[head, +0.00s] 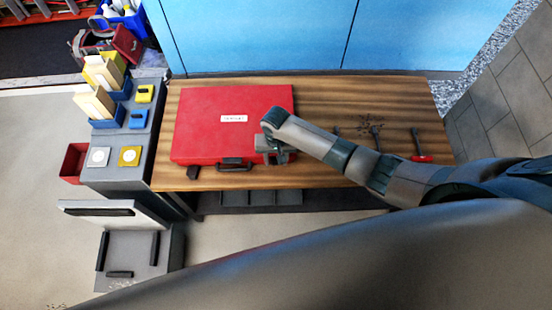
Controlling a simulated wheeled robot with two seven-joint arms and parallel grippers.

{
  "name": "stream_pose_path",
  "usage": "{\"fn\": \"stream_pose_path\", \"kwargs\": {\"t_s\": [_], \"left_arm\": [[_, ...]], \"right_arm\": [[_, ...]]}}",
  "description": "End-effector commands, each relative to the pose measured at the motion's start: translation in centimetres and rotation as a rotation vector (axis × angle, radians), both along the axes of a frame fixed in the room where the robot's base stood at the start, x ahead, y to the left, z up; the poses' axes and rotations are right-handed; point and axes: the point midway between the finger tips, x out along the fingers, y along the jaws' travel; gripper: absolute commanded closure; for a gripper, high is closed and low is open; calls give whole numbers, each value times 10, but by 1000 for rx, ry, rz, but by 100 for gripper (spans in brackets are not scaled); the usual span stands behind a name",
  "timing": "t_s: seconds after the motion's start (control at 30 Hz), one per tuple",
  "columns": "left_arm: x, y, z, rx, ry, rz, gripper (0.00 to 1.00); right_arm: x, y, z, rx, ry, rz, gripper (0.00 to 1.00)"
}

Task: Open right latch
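A red case (205,118) with a white label (234,118) lies shut on the wooden table. Its black handle (236,165) is at the front edge. A dark latch (193,172) is at the front left. My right gripper (276,157) reaches in from the right and is at the case's front right corner, right of the handle. It covers the spot where the right latch would be, so that latch is hidden. Its fingertips are too small and covered to tell open from shut, or whether they touch the case. My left gripper is not in view.
Several tools, one with a red handle (421,158), lie on the table (330,90) at the right. A grey side counter (130,175) with blue holders and yellow items stands at the left. Blue cabinet doors (270,35) are behind the table.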

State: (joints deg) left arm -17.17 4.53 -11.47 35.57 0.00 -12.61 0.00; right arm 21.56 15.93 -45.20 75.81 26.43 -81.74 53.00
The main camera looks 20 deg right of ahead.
Motion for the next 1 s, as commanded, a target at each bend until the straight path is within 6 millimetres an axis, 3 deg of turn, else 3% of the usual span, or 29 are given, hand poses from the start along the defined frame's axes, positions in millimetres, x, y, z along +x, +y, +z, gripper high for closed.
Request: {"fn": "stream_pose_path", "kwargs": {"t_s": [0.33,0.5,1.0], "left_arm": [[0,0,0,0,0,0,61],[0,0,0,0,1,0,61],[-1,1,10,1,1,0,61]], "right_arm": [[0,0,-2,0,0,1,61],[0,0,-2,0,0,1,100],[-6,2,-2,-17,-60,1,100]]}}
